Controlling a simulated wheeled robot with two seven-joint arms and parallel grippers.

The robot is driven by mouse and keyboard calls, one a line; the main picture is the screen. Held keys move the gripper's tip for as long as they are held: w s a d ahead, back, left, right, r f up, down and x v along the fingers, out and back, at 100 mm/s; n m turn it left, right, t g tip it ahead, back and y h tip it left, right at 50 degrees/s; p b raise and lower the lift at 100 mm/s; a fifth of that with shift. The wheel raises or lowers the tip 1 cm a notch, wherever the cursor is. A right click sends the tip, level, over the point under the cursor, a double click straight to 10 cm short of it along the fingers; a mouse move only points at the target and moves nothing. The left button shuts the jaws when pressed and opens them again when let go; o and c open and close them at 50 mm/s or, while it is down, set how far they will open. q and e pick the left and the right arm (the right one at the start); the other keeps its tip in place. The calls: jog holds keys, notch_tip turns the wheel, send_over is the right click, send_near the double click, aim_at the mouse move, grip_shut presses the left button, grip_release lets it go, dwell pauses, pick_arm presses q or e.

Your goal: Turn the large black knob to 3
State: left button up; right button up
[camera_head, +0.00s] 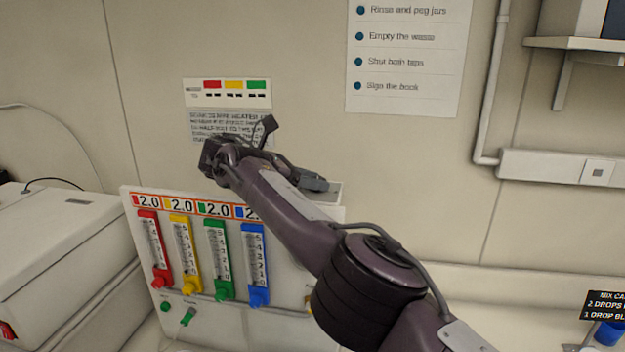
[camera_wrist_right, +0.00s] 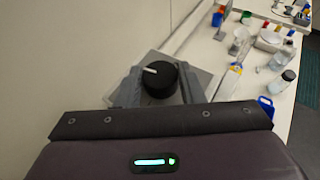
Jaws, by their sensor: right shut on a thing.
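The large black knob (camera_wrist_right: 163,80) shows in the right wrist view, on a grey plate (camera_wrist_right: 203,80). A white pointer mark on its top points toward the left of that picture. My right gripper (camera_wrist_right: 159,84) has one finger on each side of the knob and is shut on it. In the head view my right arm reaches up and left over the flowmeter panel, and part of the gripper (camera_head: 313,183) shows behind the forearm. There the knob is hidden, and I cannot read any scale numbers around it. My left gripper is not in view.
The white panel (camera_head: 205,322) carries red, yellow, green and blue flowmeters under "2.0" labels. A white machine (camera_head: 60,260) stands at the left. The wall is close behind the arm. In the wrist view, bottles and containers (camera_wrist_right: 270,40) stand along the bench.

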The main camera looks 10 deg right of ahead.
dwell(0.5)
jog(key=o, duration=1)
jog(key=shift+a, duration=0.15)
jog(key=shift+r, duration=0.1)
